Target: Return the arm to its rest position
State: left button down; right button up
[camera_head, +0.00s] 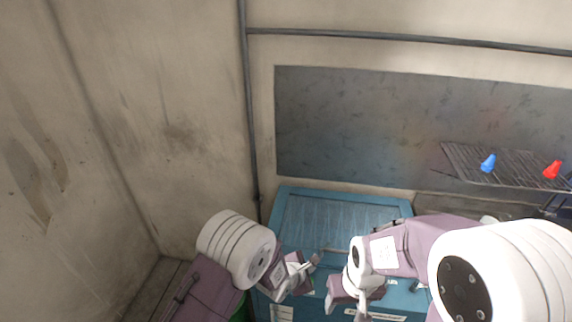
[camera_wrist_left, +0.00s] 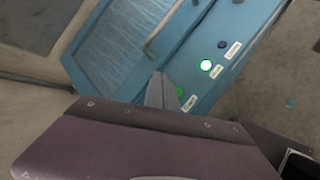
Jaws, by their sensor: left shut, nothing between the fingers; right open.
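My left arm comes in from the lower left in the head view, and its gripper (camera_head: 314,261) is in front of the blue cabinet (camera_head: 393,208). In the left wrist view the left gripper's fingers (camera_wrist_left: 161,90) are together with nothing between them, and the blue cabinet (camera_wrist_left: 94,68) lies beyond them. My right arm comes in from the right in the head view. Its gripper (camera_head: 360,314) points down near the bottom edge, in front of the cabinet, and is open with nothing seen in it. Its fingertips are partly cut off by the frame.
The cabinet front carries a lit green-rimmed button (camera_wrist_left: 206,66), a dark blue button (camera_wrist_left: 222,44) and white labels. A wire rack (camera_head: 508,165) at right holds a blue cone-like piece (camera_head: 488,163) and a red one (camera_head: 552,169). Bare walls stand left and behind.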

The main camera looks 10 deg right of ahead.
pick_arm(q)
jog(key=w+a+r+n+t+y+b, duration=0.1)
jog(key=w+a+r+n+t+b, duration=0.25)
jog(key=w+a+r, duration=0.45)
jog(key=s+a+m+y+b, duration=0.2)
jog(key=a+y+b, duration=0.15)
jog(key=a, duration=1.25)
jog(key=s+a+f+m+g, duration=0.2)
jog(key=s+m+g, duration=0.1)
jog(key=s+m, duration=0.3)
jog(key=s+a+f+m+g+y, duration=0.1)
jog(key=s+a+f+m+g, duration=0.1)
jog(key=s+m, duration=0.5)
jog(key=s+a+f+m+g+b, duration=0.1)
jog(key=s+a+f+m+g, duration=0.1)
jog(key=s+m+g, duration=0.2)
jog(key=s+m, duration=0.3)
jog(key=s, duration=0.3)
jog(key=shift+a, duration=0.35)
jog(key=shift+s+d, duration=0.1)
jog(key=shift+s, duration=0.05)
